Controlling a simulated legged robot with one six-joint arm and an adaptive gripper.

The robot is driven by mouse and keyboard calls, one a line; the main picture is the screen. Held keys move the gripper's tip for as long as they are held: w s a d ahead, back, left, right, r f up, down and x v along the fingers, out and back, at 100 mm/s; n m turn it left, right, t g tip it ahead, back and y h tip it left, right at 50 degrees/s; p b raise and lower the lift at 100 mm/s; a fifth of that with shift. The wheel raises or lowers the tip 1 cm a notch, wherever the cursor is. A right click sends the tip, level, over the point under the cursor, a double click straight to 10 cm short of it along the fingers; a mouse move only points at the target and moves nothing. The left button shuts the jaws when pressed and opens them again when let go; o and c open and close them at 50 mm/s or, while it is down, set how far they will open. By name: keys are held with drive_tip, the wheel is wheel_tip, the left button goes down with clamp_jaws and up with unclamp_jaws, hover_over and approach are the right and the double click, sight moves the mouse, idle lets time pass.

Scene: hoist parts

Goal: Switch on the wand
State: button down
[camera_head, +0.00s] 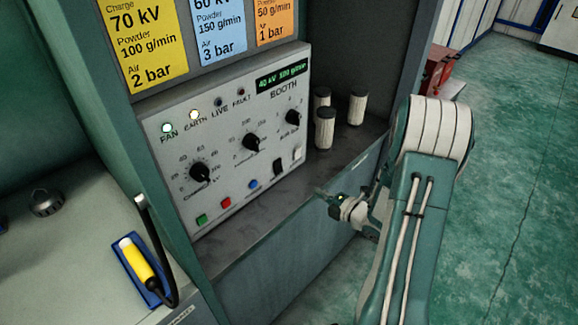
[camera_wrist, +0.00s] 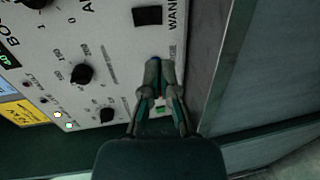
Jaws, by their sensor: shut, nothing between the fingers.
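The grey control panel (camera_head: 240,135) carries a black rocker switch (camera_head: 278,167) at its lower right. In the wrist view the same black rocker (camera_wrist: 147,16) sits beside the word WAND; which way it is tipped I cannot tell. A yellow-handled tool (camera_head: 143,265), seemingly the wand, lies on a blue rest at left with a black hose. My gripper (camera_head: 330,197) is in front of the panel's lower right. In the wrist view my gripper (camera_wrist: 158,62) is shut and empty, its tips by the blue button and below the rocker. Contact is unclear.
The panel has three knobs, including a left knob (camera_head: 200,173), and green (camera_head: 201,218), red (camera_head: 227,203) and blue (camera_head: 253,184) buttons. FAN and EARTH lamps are lit; LIVE and FAULT look dark. Three pale cylinders (camera_head: 325,127) stand on the shelf right of the panel.

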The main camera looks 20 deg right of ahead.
approach(280, 172)
drive_tip(key=shift+n, duration=0.3)
drive_tip(key=x, duration=0.6)
drive_tip(key=shift+w+a, duration=0.15)
drive_tip(key=shift+a, duration=0.1)
drive_tip(key=shift+w+a+f, duration=0.1)
drive_tip(key=shift+w+f, duration=0.05)
drive_tip(key=shift+w, duration=0.55)
